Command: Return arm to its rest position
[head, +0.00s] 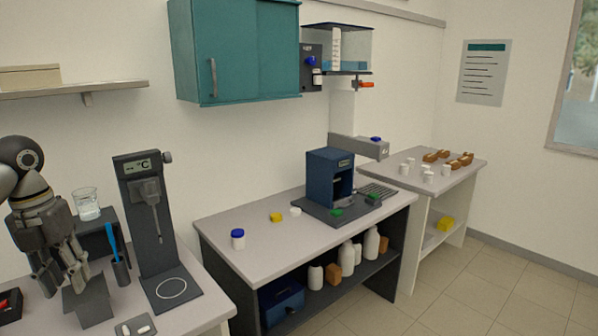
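My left gripper (64,284) hangs fingers-down at the left of the head view, above the near left bench. Its fingers are spread apart with nothing visible between them. A dark grey block (92,306) stands just below and right of the fingertips; I cannot tell whether they touch it. My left arm comes in from the left edge. My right gripper is not in view. On the middle bench, a blue rig (330,180) stands on a dark base, with a grey horizontal arm (357,147) extending to the right behind it.
Near my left gripper are a dark stand with a display (140,205), a glass beaker (87,211) and a dark cup (121,272) holding a blue tool.

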